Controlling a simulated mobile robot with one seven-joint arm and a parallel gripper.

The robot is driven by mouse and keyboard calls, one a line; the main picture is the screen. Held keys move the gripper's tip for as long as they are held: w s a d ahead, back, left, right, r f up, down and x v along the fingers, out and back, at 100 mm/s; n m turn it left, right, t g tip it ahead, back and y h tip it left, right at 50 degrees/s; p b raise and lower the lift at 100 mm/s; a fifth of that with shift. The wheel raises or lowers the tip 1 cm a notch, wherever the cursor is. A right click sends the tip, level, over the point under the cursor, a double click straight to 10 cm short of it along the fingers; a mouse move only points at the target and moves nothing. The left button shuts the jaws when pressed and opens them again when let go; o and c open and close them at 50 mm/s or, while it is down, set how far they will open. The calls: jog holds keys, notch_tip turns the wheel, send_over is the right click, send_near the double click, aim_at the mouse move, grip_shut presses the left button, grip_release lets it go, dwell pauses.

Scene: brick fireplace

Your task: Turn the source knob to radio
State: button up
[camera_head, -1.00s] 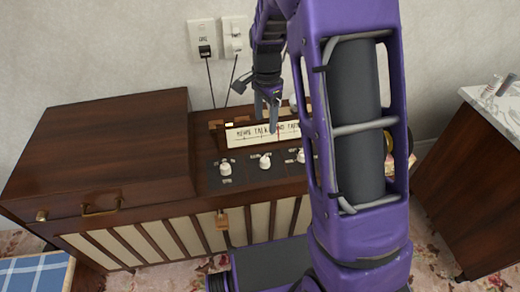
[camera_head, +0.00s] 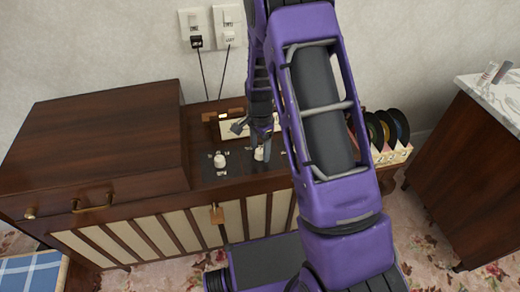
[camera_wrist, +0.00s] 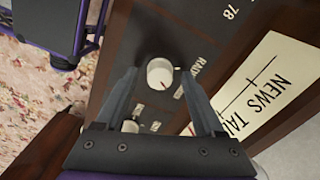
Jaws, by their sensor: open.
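The source knob appears to be the white round knob (camera_wrist: 160,73) with a red mark, on the dark panel in the wrist view. A label that seems to begin "RAD" is printed just right of it. My gripper (camera_wrist: 158,70) is open, with one finger on each side of this knob; I cannot tell if either touches it. In the head view my gripper (camera_head: 262,140) is low over the panel, at a white knob (camera_head: 259,154) it partly hides.
The wooden console (camera_head: 110,185) has a raised closed lid section on the left. A cream dial plate reading "NEWS TAL" (camera_wrist: 268,90) lies beside the knobs. A record rack (camera_head: 392,153) is right of my arm, and a marble-topped cabinet (camera_head: 470,170) stands farther right.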

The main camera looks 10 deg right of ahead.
jog(key=shift+f, duration=0.15)
grip_shut()
dwell(0.4)
jog(key=shift+n, duration=0.5)
jog(key=n, duration=0.5)
jog(key=shift+n+b, duration=0.3)
jog(key=shift+b, duration=0.1)
jog(key=n, duration=0.5)
jog(key=shift+n, duration=0.3)
grip_release()
